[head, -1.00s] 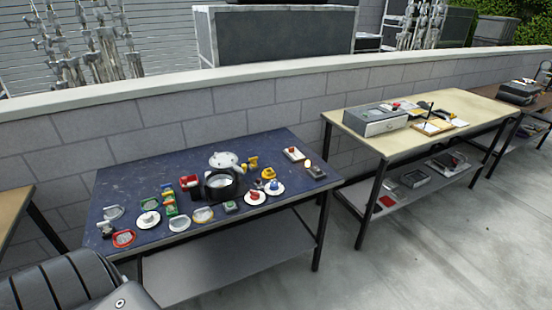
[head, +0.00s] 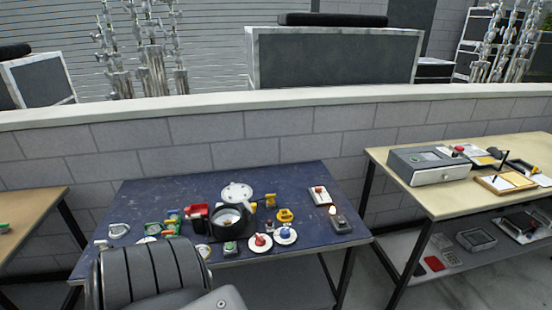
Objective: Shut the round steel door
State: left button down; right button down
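A round pale steel door (head: 237,191) stands raised at the back of a black round housing (head: 232,223) on the blue table. The housing's mouth faces up and is uncovered, with something pale inside. The door looks open, tilted back behind the mouth. Neither of my grippers shows in the head view. A dark ribbed part of my own body fills the lower left and hides the front left of the table.
Around the housing on the blue table (head: 300,177) lie a red block (head: 196,212), a yellow object (head: 285,215), saucers and several small items. A cream table (head: 400,160) with a grey drawer box (head: 432,168) stands right. A block wall runs behind.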

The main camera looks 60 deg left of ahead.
aim_at(236, 191)
jog(key=u, duration=0.2)
jog(key=i, duration=0.85)
jog(key=u, duration=1.25)
jog(key=i, duration=0.7)
jog(key=u, duration=0.8)
